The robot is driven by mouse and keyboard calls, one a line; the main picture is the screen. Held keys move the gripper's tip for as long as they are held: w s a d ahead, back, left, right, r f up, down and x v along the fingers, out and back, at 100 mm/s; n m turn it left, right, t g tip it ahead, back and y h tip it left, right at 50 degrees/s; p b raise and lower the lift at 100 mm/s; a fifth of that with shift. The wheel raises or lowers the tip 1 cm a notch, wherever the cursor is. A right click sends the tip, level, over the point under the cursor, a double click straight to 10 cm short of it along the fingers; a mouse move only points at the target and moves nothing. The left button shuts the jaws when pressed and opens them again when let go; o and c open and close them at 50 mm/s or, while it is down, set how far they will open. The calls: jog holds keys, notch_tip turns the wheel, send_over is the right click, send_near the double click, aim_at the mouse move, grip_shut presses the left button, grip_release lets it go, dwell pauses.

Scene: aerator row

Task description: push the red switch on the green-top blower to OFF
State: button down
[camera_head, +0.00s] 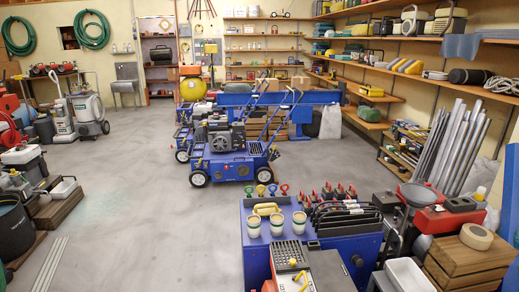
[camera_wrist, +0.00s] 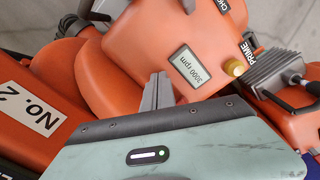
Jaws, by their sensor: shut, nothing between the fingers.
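My gripper (camera_wrist: 161,76) shows in the wrist view with its grey fingers closed together and nothing between them. The fingers point at an orange machine (camera_wrist: 125,45) with a small display reading "3000 rpm" (camera_wrist: 188,66). I cannot tell whether the fingertips touch it. I cannot make out a green top or a red switch on any blower in either view. My gripper does not show in the head view.
Blue wheeled machines (camera_head: 230,165) stand mid-floor in the head view. A blue cabinet (camera_head: 342,250) with cups and tools is in front. Wooden crates (camera_head: 465,257) and metal pipes (camera_head: 455,150) crowd the right. Open grey floor (camera_head: 140,225) lies at centre left.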

jog(key=shift+s+r+p, duration=0.55)
jog(key=shift+p, duration=0.8)
notch_tip(320, 180, up, 7)
jog(key=p, duration=0.8)
jog(key=shift+f, duration=0.1)
